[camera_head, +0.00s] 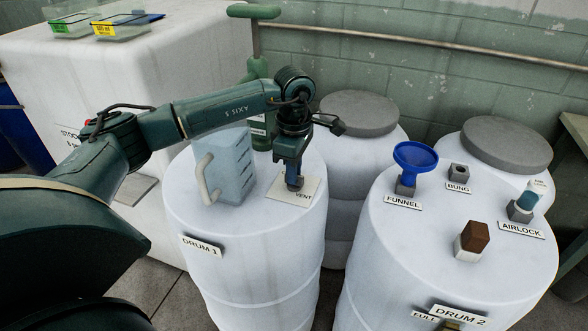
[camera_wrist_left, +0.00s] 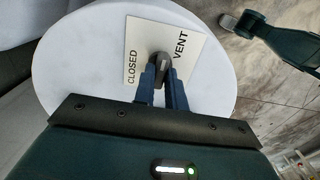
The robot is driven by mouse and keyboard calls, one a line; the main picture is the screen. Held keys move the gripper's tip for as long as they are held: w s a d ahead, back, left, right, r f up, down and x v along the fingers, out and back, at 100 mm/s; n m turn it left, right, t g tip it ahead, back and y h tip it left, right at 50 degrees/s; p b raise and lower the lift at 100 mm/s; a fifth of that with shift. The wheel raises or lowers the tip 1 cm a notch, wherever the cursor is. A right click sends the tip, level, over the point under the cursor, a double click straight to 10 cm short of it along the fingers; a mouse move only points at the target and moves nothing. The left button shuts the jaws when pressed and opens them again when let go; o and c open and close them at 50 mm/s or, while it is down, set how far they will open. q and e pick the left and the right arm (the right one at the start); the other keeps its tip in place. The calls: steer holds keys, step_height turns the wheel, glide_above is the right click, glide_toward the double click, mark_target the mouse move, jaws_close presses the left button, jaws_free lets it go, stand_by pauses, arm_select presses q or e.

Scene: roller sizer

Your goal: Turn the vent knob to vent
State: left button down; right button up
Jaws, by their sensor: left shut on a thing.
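The vent knob (camera_head: 295,184) is a small dark grey knob on a pale plate (camera_head: 309,186) on top of white Drum 1 (camera_head: 245,225). In the left wrist view the plate (camera_wrist_left: 190,42) reads CLOSED on the left and VENT on the right. My left gripper (camera_head: 293,174) reaches down from above and is shut on the knob, which also shows in the left wrist view (camera_wrist_left: 160,62). The fingers hide part of the knob, so its exact pointing is hard to tell.
A bluish jug (camera_head: 233,170) with a pale handle stands on Drum 1, left of the plate. A green pump (camera_head: 257,75) rises behind. Drum 2 (camera_head: 385,250), at right, carries a blue funnel (camera_head: 415,155), bung (camera_head: 459,173) and airlock (camera_head: 522,207). Grey-lidded drums stand behind.

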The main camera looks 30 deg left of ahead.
arm_select(q)
steer(key=c, duration=1.4)
jaws_free()
steer(key=shift+c, duration=0.2)
step_height(320, 180, up, 13)
steer(key=shift+r, duration=0.15)
